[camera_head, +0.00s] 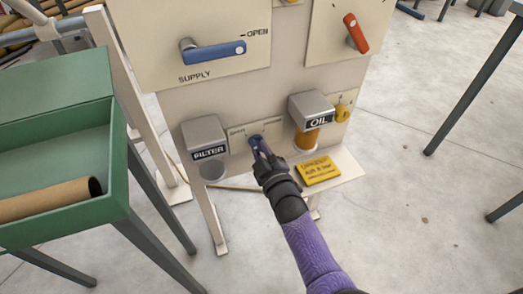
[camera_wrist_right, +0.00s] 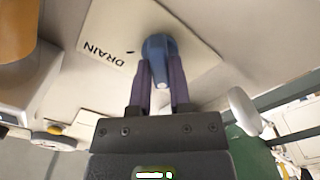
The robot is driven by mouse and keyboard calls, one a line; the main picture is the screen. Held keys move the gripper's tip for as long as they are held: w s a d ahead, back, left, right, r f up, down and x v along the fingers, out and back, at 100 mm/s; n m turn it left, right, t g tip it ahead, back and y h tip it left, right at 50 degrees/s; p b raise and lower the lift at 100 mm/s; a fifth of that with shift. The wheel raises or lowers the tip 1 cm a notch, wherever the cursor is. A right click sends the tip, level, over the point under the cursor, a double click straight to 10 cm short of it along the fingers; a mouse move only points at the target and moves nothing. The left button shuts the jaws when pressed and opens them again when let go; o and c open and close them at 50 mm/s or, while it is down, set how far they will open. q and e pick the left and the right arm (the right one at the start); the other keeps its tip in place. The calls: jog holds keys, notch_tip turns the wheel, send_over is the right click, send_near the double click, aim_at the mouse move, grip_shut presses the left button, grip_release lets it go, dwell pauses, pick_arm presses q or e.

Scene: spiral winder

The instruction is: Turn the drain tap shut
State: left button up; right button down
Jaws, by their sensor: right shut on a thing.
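The drain tap is a small blue handle (camera_head: 255,140) on a pale plate low on the panel, between the filter and oil units. In the right wrist view the blue tap (camera_wrist_right: 158,48) sits beside the DRAIN label (camera_wrist_right: 105,50). My right gripper (camera_head: 263,152) reaches up to it from below. In the right wrist view the two purple fingers of my right gripper (camera_wrist_right: 160,82) are on either side of the tap, shut on it. The fingers and hand hide part of the tap in the head view. My left gripper is not in view.
The FILTER unit (camera_head: 205,137) is close on the left and the OIL unit (camera_head: 311,108) on the right. A yellow card (camera_head: 318,171) lies on the ledge. A blue supply lever (camera_head: 213,53) and red lever (camera_head: 356,33) are above. A green tray (camera_head: 118,170) stands left.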

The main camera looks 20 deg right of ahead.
jog(key=c, duration=0.7)
grip_release()
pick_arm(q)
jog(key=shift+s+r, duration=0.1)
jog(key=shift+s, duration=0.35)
pick_arm(e)
jog(key=shift+o, duration=0.7)
jog(key=shift+s+r+p, duration=0.1)
jog(key=shift+s+p, duration=0.25)
jog(key=shift+s, duration=0.05)
pick_arm(q)
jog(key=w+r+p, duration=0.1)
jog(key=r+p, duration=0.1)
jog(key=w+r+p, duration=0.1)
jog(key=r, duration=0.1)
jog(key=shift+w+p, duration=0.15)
jog(key=shift+p, duration=0.25)
pick_arm(e)
jog(key=s, duration=0.9)
jog(key=shift+d, duration=0.15)
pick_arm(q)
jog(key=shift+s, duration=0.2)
